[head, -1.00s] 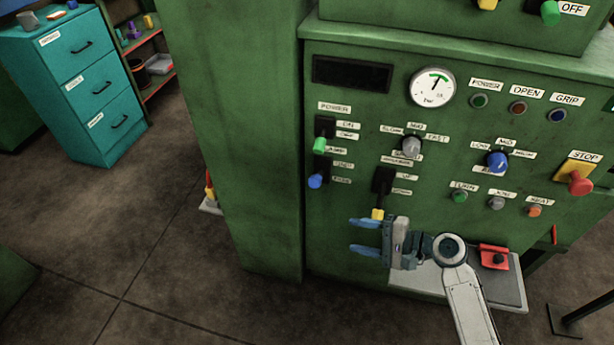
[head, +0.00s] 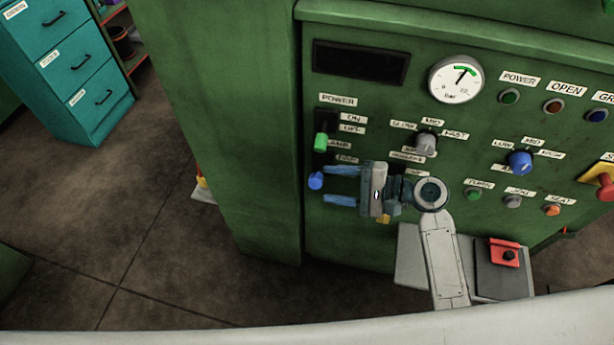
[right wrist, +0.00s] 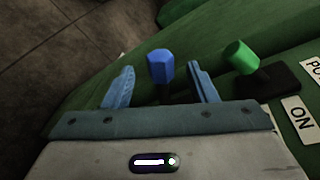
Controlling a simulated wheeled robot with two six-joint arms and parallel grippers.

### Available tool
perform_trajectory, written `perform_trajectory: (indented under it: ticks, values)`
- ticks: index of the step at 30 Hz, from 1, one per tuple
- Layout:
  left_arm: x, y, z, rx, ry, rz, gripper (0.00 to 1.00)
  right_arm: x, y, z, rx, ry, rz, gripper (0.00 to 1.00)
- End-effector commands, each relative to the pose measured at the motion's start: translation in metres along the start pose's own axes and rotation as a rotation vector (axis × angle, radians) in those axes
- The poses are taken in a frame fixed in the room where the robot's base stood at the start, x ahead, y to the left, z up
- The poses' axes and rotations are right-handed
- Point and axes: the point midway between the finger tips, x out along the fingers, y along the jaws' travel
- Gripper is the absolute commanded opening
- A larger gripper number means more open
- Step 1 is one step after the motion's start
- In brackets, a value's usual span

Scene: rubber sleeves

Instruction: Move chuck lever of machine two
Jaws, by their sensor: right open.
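The green machine panel (head: 470,130) carries several levers, and I cannot read which label marks the chuck lever. A green-tipped lever (head: 320,142) sits at the panel's left under POWER. A blue-tipped lever (head: 316,181) is just below it. A yellow-tipped lever (head: 395,211) is partly hidden behind my right gripper (head: 326,185). That gripper is open, its blue fingers pointing left at the blue lever. In the right wrist view the blue tip (right wrist: 160,65) shows between the two fingers, with gaps on both sides, and the green tip (right wrist: 241,56) is to the right. My left gripper is out of view.
Dials, a gauge (head: 456,79) and small buttons fill the panel to the right, with a red stop button (head: 606,187) at the edge. A grey shelf with a red block (head: 504,253) lies below. Teal drawers (head: 75,75) stand far left, with open floor between.

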Motion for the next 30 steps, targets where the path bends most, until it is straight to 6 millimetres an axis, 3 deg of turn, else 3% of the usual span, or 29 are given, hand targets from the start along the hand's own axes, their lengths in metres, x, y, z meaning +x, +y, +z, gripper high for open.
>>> perform_trajectory:
  ticks: [3,8,12,25,26,30]
  values:
    - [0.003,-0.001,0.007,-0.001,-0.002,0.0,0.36,0.02,-0.002,0.002,0.004,-0.004,-0.003,0.52]
    - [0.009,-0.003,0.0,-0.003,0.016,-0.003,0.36,0.043,-0.002,0.002,0.003,-0.003,-0.003,0.52]
    - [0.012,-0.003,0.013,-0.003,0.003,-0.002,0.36,0.059,-0.001,0.001,0.002,-0.002,-0.001,0.52]
    - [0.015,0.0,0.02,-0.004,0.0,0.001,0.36,0.068,0.0,0.0,0.0,0.0,0.001,0.52]
    - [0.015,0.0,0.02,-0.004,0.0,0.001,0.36,0.068,0.0,0.0,0.0,0.0,0.001,0.5]
    - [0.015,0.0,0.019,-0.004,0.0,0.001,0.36,0.068,0.0,0.0,0.0,0.0,0.001,0.23]
